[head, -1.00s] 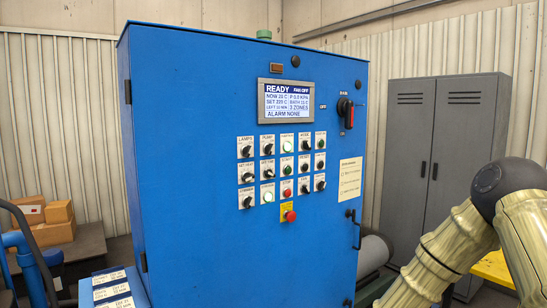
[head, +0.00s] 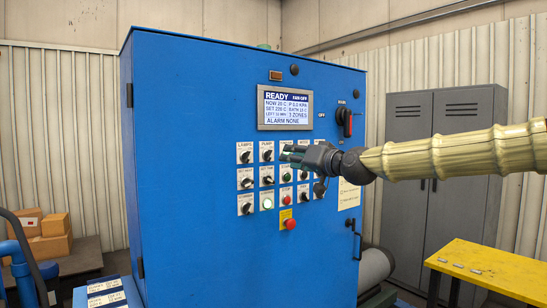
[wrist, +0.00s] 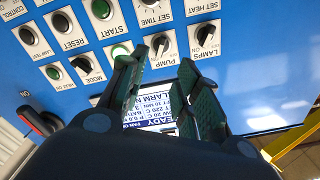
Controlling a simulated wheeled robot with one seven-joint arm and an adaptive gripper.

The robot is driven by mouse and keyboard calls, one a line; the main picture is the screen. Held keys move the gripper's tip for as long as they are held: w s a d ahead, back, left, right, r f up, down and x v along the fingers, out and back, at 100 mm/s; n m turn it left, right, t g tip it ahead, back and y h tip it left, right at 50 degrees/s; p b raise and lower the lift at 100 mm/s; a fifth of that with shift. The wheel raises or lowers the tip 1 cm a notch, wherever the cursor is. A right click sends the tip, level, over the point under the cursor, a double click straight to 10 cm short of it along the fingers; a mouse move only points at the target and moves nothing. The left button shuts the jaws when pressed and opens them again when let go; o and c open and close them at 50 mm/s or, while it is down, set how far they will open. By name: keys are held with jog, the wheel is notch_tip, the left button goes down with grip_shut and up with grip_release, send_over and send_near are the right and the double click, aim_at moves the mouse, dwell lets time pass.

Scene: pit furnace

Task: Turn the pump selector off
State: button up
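The pump selector (head: 266,156) is a small black knob on a white plate in the top row of the blue cabinet's panel. It also shows in the wrist view (wrist: 160,43), upside down, with its PUMP label. Its off and on marks are too small to read. My gripper (head: 285,152) is in front of the panel, just right of the selector in the head view. In the wrist view my gripper (wrist: 160,60) is open, its green-padded fingers on either side of the PUMP label. No contact with the knob is visible.
The lamps selector (wrist: 205,35) and the mode selector (wrist: 83,66) flank the pump selector, with a green indicator (wrist: 120,50) between pump and mode. The display (head: 286,107) reads READY, FAN OFF. A red emergency button (head: 290,224) sits below. A yellow table (head: 490,262) stands right.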

aim_at(272, 155)
jog(key=p+x, duration=0.2)
jog(key=x, duration=0.8)
jog(key=shift+a+f+p, duration=0.1)
jog(key=shift+p, duration=0.25)
grip_shut()
